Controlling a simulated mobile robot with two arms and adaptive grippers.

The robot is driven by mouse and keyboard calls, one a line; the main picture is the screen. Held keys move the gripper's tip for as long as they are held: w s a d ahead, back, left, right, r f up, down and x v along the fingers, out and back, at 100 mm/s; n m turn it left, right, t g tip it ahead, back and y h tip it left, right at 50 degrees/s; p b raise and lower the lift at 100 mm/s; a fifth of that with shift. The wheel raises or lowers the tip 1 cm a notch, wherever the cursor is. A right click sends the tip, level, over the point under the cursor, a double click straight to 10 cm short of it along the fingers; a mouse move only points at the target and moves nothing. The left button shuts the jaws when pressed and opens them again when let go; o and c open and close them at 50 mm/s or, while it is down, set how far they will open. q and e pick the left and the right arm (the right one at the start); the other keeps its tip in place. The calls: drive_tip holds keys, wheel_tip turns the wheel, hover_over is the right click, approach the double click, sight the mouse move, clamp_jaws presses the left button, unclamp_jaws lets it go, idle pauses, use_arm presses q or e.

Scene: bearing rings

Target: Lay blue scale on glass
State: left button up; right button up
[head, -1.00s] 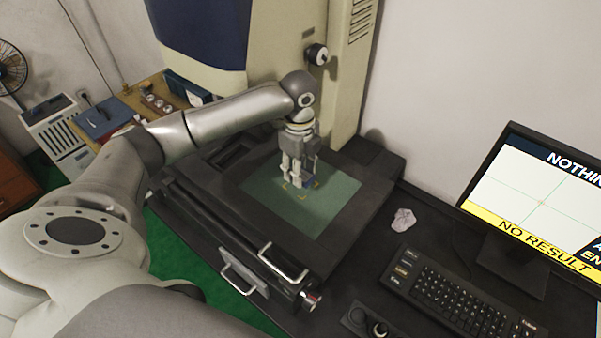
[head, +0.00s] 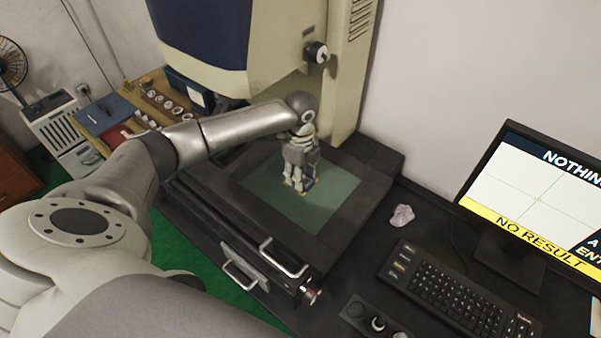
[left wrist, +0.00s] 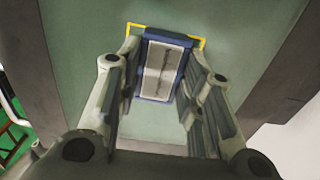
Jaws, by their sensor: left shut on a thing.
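The blue scale (left wrist: 163,66) is a small plate with a blue frame and a pale marked face. It shows between my left gripper's fingers in the left wrist view. The green glass (head: 338,198) lies in the dark stage, with yellow corner marks (left wrist: 190,38) around the scale. My left gripper (head: 299,188) points down over the glass, shut on the scale. I cannot tell whether the scale touches the glass. My right gripper is not in view.
The dark stage frame (head: 225,196) surrounds the glass, under the cream and blue machine (head: 262,55). A crumpled paper (head: 402,215), a keyboard (head: 455,295) and a monitor (head: 540,200) are at the right. A wooden bench with rings (head: 165,103) is at the left.

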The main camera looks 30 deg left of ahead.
use_arm(q)
drive_tip(key=o, duration=1.1)
drive_tip(key=shift+c, duration=0.2)
wheel_tip(320, 180, up, 7)
drive_tip(key=shift+b, duration=1.05)
drive_tip(key=shift+r, duration=0.4)
drive_tip(key=shift+f, duration=0.1)
